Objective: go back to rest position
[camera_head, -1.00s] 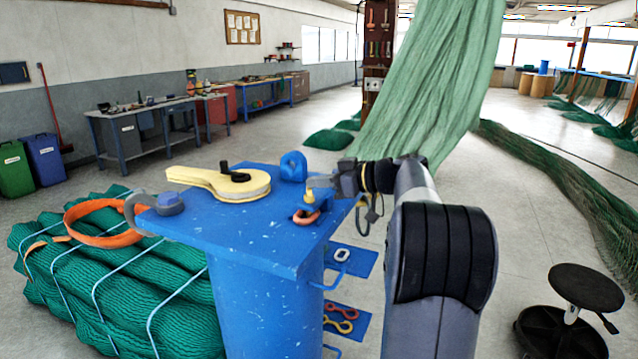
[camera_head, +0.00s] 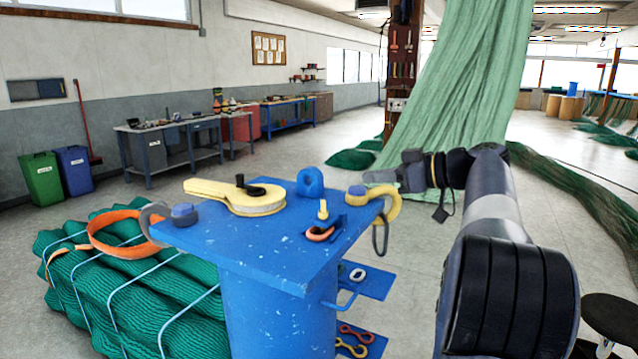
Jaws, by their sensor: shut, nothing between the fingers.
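My gripper (camera_head: 372,177) is shut and empty. It is at the right of the blue stand's top (camera_head: 255,250), in the air near the top's right corner, with its tip pointing left. A yellow hook (camera_head: 390,207) at that corner is just below the gripper; I cannot tell whether they touch. A small yellow peg (camera_head: 323,210) and an orange ring (camera_head: 319,234) are on the stand's top, left of the gripper and apart from it.
A yellow tool (camera_head: 235,195) and a blue lug (camera_head: 310,182) are on the stand's top. A green net bundle (camera_head: 130,270) with an orange strap (camera_head: 115,247) lies at the left. A green net (camera_head: 465,80) hangs behind the gripper. A dark stool (camera_head: 612,317) stands at lower right.

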